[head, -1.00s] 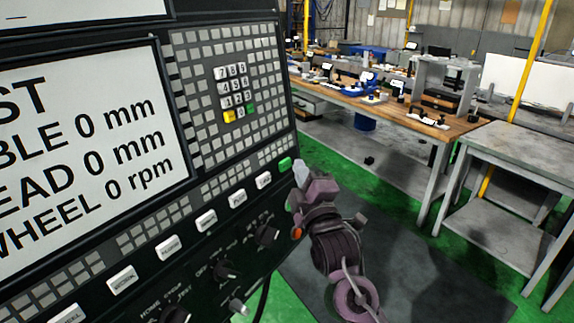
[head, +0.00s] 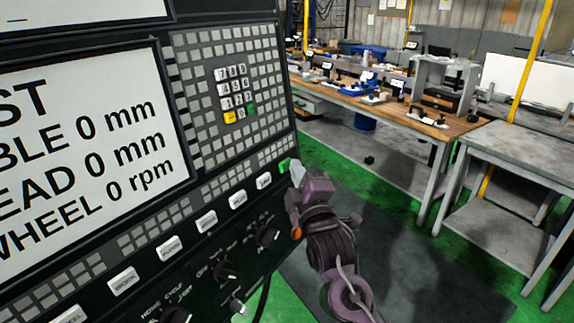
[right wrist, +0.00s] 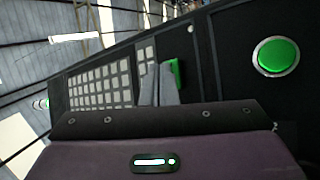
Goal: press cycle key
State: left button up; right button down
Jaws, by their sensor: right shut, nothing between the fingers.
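A green key (head: 284,165) sits at the right end of the row of white labelled keys on the dark control panel (head: 215,175). I cannot read its label. My right gripper (head: 296,171) is shut and empty, its pale fingertips at the green key, covering part of its right side. I cannot tell whether they touch it. In the right wrist view the shut fingers (right wrist: 159,84) reach toward the panel, and the green key (right wrist: 175,72) shows partly hidden behind them. My left gripper is not in view.
A screen (head: 85,150) fills the panel's left side. A keypad (head: 236,90) with another green key is above. Knobs (head: 266,237) are below. A round green button (right wrist: 275,57) shows in the right wrist view. Workbenches (head: 425,122) stand well behind.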

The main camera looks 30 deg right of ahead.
jog(key=shift+w+a+f, duration=0.1)
jog(key=shift+w+a, duration=0.05)
jog(key=shift+w, duration=0.15)
dwell(0.7)
dwell(0.3)
jog(key=shift+s+d+p, duration=0.3)
jog(key=shift+s+p, duration=0.05)
jog(key=shift+s, duration=0.35)
jog(key=shift+s+d, duration=0.1)
jog(key=shift+s+d+r, duration=0.2)
jog(key=shift+s+d, duration=0.15)
jog(key=shift+s, duration=0.35)
jog(key=shift+s+d+r, duration=0.2)
jog(key=shift+s+d, duration=0.15)
jog(key=shift+s, duration=0.35)
jog(key=shift+s+d+r, duration=0.2)
jog(key=shift+s+d, duration=0.15)
jog(key=shift+s, duration=0.35)
jog(key=shift+f, duration=0.1)
